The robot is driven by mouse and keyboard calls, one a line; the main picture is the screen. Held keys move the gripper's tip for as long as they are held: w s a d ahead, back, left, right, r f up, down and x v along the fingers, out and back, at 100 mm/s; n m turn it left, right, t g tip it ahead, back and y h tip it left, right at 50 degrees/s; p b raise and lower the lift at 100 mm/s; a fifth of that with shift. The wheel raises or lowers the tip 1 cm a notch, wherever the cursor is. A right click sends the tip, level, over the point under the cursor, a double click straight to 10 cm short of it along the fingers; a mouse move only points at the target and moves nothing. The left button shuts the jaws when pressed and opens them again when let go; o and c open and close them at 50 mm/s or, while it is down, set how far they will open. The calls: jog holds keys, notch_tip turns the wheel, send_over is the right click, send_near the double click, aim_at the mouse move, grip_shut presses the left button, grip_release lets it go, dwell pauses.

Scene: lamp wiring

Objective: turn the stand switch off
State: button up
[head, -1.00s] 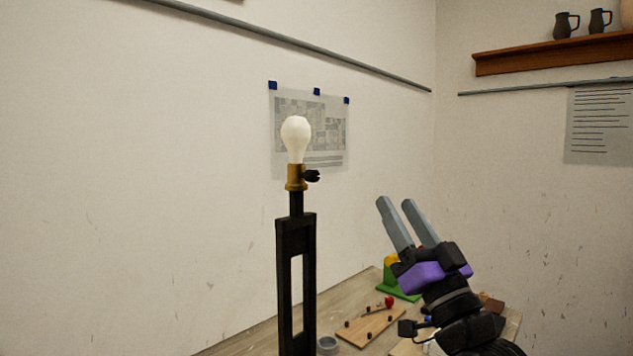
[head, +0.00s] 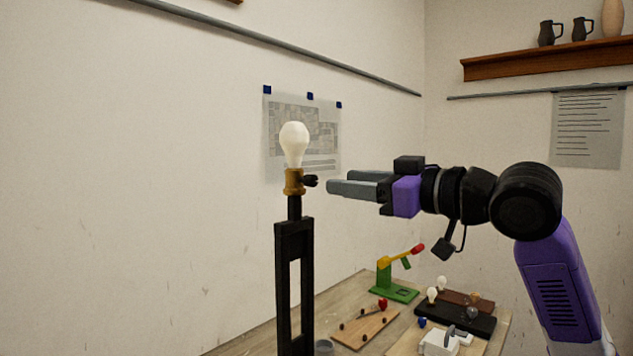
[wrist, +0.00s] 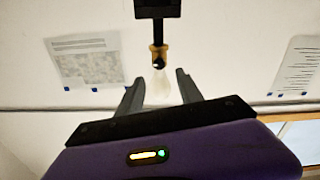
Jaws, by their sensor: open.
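The lamp stand (head: 281,275) is a tall black frame at the left end of the bench in the head view. A white bulb (head: 294,143) sits upright in its brass socket (head: 293,182). The stand switch (head: 310,181) is a small black knob on the socket's right side. My gripper (head: 329,188) is level, with its fingers pointing left at the switch, open and a short gap to the right of it. In the wrist view, the stand appears upside down. The switch (wrist: 158,63) and bulb (wrist: 161,84) show between and beyond the open fingers (wrist: 158,82).
On the bench below stand a green base with a yellow and red lever (head: 395,290), a wooden board with pegs (head: 366,328), a black tray with bulbs (head: 470,318) and a white block (head: 440,343). The air around the socket is clear.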

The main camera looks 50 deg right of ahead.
aim_at(315, 181)
jog(key=w+p, duration=0.1)
jog(key=w, duration=0.7)
jog(key=shift+a+f, duration=0.1)
jog(key=shift+f, duration=0.05)
jog(key=shift+s, duration=0.1)
grip_shut()
